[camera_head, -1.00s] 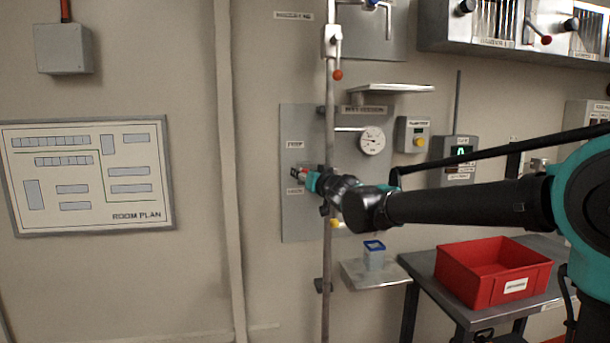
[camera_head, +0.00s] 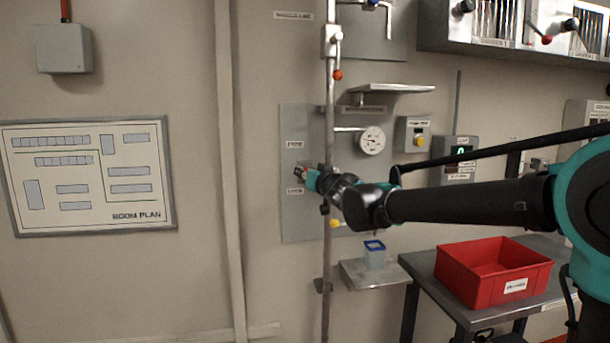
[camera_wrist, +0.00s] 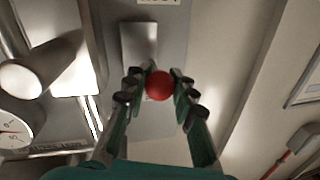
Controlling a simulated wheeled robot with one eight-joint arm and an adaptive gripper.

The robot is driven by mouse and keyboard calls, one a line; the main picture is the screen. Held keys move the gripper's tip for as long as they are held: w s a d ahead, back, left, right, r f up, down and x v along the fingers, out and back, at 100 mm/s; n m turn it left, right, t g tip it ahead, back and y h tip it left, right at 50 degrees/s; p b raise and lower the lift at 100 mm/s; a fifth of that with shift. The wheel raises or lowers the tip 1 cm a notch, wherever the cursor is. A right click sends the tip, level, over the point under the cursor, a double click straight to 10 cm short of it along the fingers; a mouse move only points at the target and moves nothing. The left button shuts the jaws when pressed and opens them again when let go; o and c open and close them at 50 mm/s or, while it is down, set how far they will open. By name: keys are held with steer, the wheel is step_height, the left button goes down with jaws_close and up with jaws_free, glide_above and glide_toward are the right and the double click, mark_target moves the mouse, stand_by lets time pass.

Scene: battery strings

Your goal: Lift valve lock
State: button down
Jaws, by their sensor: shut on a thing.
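My gripper (camera_head: 299,172) is at the grey wall panel (camera_head: 296,222), left of the vertical pipe (camera_head: 329,110). In the wrist view, my gripper (camera_wrist: 159,86) is shut on a red ball knob (camera_wrist: 159,85), which sits between its fingertips. A pale metal plate or bar (camera_wrist: 139,43) shows just beyond the knob. I cannot tell how the knob joins it, nor clearly make out the valve lock as a separate part. In the head view my fingers mostly hide the knob.
A round gauge (camera_head: 372,140) and a metal shelf (camera_head: 385,89) are right of the pipe. Below, a small shelf (camera_head: 362,283) holds a blue-rimmed container (camera_head: 374,256). A red bin (camera_head: 490,272) stands on a table at right.

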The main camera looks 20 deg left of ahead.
steer(key=shift+r, duration=1.55)
steer(key=c, duration=1.2)
jaws_free()
steer(key=v, duration=1.2)
